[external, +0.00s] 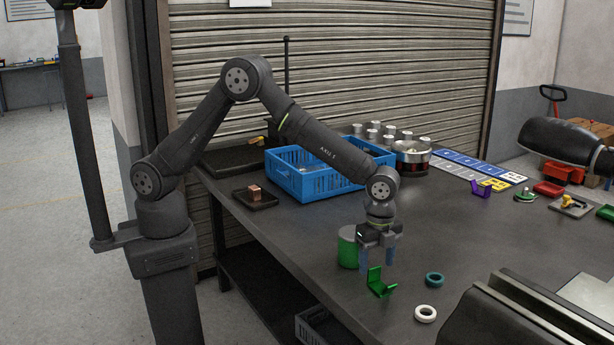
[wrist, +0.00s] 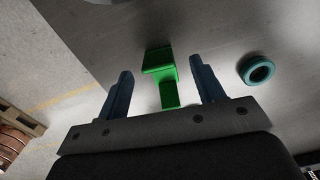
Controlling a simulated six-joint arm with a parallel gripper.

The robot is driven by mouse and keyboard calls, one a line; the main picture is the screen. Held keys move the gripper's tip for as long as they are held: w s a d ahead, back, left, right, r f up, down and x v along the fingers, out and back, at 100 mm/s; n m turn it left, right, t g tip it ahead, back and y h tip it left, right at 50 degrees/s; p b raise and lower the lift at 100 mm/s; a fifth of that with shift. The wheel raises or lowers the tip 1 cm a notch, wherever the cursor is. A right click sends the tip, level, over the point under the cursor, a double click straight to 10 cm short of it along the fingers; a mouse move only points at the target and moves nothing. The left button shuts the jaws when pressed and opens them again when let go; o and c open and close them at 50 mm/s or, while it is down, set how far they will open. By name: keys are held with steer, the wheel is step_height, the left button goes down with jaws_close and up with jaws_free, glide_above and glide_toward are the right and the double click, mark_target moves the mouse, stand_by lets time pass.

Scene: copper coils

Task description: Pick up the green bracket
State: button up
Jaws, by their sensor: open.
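The green bracket (external: 380,284) is a bright green bent piece on the dark table near its front edge. In the wrist view the bracket (wrist: 163,80) shows between and beyond the two fingers. My gripper (external: 376,264) points down just above and slightly left of the bracket in the external view. Its blue-grey fingers are apart with nothing held between them; they also show in the wrist view (wrist: 162,82). I cannot tell the exact height of the fingertips above the table.
A green cylinder (external: 347,248) stands close behind my gripper. A teal ring (external: 434,280) and a white ring (external: 425,314) lie right of the bracket. A blue crate (external: 300,186) and a small tray (external: 243,199) with a copper-brown block (external: 255,192) are farther back.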

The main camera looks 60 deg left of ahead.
mark_target(375, 267)
step_height(375, 267, down, 4)
steer(key=shift+s+a, duration=0.1)
steer(key=c, duration=1.1)
steer(key=shift+r, duration=0.1)
